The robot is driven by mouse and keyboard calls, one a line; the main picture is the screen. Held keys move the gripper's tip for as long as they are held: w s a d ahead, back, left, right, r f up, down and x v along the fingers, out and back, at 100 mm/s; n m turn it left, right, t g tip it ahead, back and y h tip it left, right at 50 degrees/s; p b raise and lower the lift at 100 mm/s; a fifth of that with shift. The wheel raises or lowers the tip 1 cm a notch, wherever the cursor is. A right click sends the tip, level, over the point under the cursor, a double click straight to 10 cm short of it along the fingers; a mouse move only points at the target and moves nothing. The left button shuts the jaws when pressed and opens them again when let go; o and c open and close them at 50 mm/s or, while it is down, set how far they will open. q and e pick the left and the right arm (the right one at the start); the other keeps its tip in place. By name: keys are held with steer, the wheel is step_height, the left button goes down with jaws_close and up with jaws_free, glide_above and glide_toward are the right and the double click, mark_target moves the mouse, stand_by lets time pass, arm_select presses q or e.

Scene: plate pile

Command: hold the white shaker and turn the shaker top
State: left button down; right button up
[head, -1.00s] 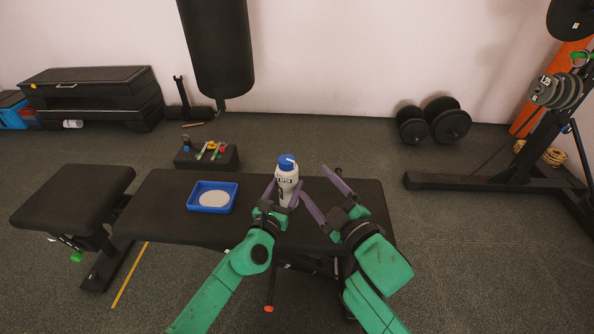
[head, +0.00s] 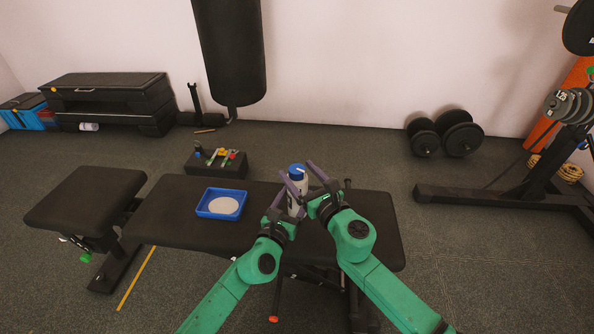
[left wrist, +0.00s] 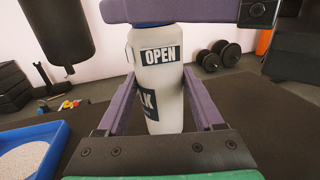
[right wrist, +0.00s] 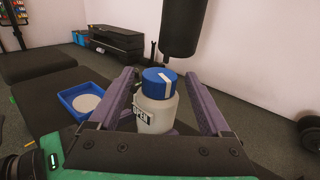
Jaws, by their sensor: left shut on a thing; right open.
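The white shaker (head: 295,197) stands upright on the black bench. It has a blue top (head: 297,171) with a white stripe. My left gripper (head: 288,204) is shut on the shaker's body; in the left wrist view its fingers press both sides of the shaker (left wrist: 160,97), below the "OPEN" label. My right gripper (head: 314,178) is open at the height of the top. In the right wrist view its fingers stand left and right of the blue top (right wrist: 158,83), with gaps on both sides. In the left wrist view the right gripper hides most of the top.
A blue tray (head: 203,212) with a pale disc (head: 224,205) lies on the bench (head: 170,224) left of the shaker. A black box (head: 216,168) with several small coloured things stands behind the bench. Dumbbells (head: 459,137) are by the wall.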

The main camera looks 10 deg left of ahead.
steer(key=shift+w+a, duration=0.45)
steer(key=shift+w, duration=0.1)
jaws_close()
steer(key=m+t+h, duration=0.2)
steer(key=m+h, duration=0.1)
steer(key=h, duration=0.1)
steer(key=shift+a, duration=0.1)
steer(key=m+t+h, duration=0.1)
steer(key=h, duration=0.1)
steer(key=shift+m+h, duration=0.3)
jaws_free()
